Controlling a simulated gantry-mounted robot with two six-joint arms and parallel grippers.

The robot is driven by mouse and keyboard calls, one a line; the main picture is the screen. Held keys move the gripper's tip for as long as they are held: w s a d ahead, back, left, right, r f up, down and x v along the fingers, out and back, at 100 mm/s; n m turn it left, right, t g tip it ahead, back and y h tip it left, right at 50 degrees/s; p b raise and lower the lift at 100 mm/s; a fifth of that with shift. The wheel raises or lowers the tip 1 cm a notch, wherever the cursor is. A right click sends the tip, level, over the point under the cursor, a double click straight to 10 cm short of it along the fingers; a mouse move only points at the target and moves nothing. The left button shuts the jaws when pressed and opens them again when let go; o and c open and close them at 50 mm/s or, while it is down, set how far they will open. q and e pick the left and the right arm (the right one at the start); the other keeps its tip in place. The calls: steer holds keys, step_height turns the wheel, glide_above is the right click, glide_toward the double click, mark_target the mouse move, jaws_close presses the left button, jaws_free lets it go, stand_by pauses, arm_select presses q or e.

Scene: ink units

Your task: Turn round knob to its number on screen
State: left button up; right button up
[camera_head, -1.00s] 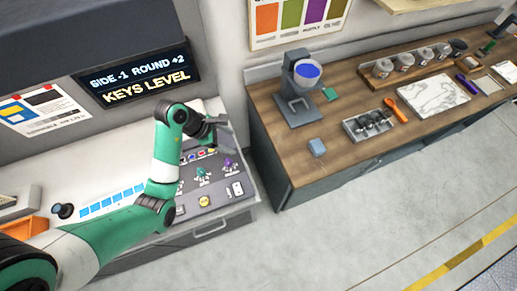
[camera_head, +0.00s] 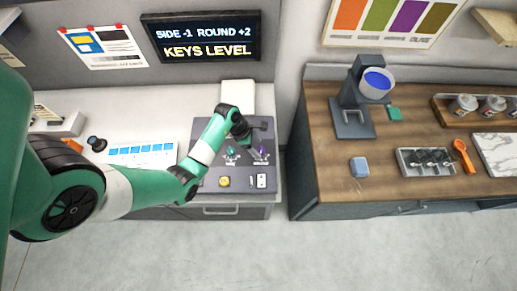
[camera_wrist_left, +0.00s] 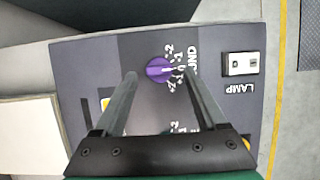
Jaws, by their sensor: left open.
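The purple round knob (camera_head: 261,153) is on the dark control panel (camera_head: 205,184); in the left wrist view the knob (camera_wrist_left: 157,71) stands by a scale from 2 through 0 to 2 and a partly hidden label ending in "UND". Its white pointer mark faces about the 0. My left gripper (camera_head: 256,132) is open over the panel; in the wrist view its fingers (camera_wrist_left: 160,75) lie on either side of the knob, with gaps. The screen (camera_head: 203,37) reads "SIDE -1 ROUND +2" and "KEYS LEVEL". My right gripper is not in view.
A teal knob (camera_head: 232,155) sits left of the purple one. A yellow button (camera_head: 224,182) and a white lamp switch (camera_head: 262,180) are near the panel's front. A wooden counter (camera_head: 325,148) with a cup machine (camera_head: 352,115) stands right.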

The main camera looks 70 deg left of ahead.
arm_select(q)
steer(key=shift+w+d+f, duration=0.1)
steer(key=shift+w+f, duration=0.15)
steer(key=shift+f, duration=0.45)
steer(key=shift+c, duration=0.3)
jaws_close()
